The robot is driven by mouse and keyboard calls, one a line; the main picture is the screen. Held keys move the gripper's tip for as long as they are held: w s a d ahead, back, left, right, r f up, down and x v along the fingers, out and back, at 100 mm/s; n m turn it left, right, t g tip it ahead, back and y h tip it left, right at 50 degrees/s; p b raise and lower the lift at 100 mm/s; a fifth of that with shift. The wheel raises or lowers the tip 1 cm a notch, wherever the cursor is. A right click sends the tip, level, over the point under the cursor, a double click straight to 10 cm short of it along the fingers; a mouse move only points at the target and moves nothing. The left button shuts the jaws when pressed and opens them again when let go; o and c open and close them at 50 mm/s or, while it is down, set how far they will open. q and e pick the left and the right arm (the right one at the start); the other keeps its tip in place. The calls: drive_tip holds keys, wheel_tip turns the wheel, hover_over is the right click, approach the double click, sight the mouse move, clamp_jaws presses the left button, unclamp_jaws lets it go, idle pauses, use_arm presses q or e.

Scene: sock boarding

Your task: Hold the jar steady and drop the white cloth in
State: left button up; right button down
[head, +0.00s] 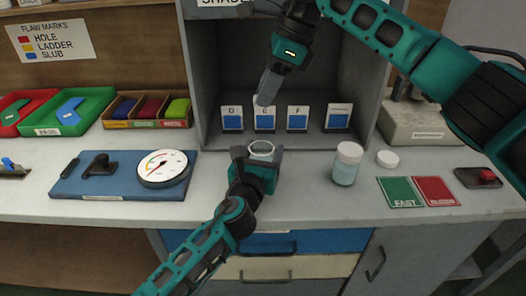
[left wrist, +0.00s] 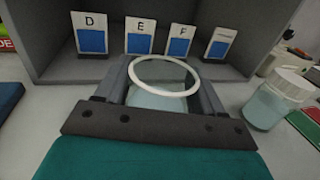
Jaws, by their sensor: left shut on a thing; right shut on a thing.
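The open glass jar (head: 262,148) stands on the counter in front of the grey booth. In the left wrist view the jar (left wrist: 158,100) shows a white rim and pale blue contents, with one finger at each side. My left gripper (head: 257,155) is shut on the jar. My right gripper (head: 265,98) points down above and behind the jar, its tips well above the rim. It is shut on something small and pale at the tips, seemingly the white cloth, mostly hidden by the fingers. The cloth does not show clearly in either view.
A white-capped jar (head: 346,166) stands right of the held jar, with a loose white lid (head: 387,159) beside it. Cards (head: 264,118) stand in the booth behind. A dial gauge (head: 163,168) lies left. Green and red cards (head: 401,192) lie right.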

use_arm(q)
drive_tip(key=shift+c, duration=0.2)
use_arm(e)
wheel_tip(320, 180, down, 9)
drive_tip(key=shift+r, duration=0.2)
idle(1.2)
drive_tip(key=c, duration=0.9)
unclamp_jaws()
drive_tip(key=shift+r, duration=0.1)
drive_tip(key=v, duration=1.2)
use_arm(q)
drive_tip(key=o, duration=1.2)
drive_tip(key=shift+o, duration=0.2)
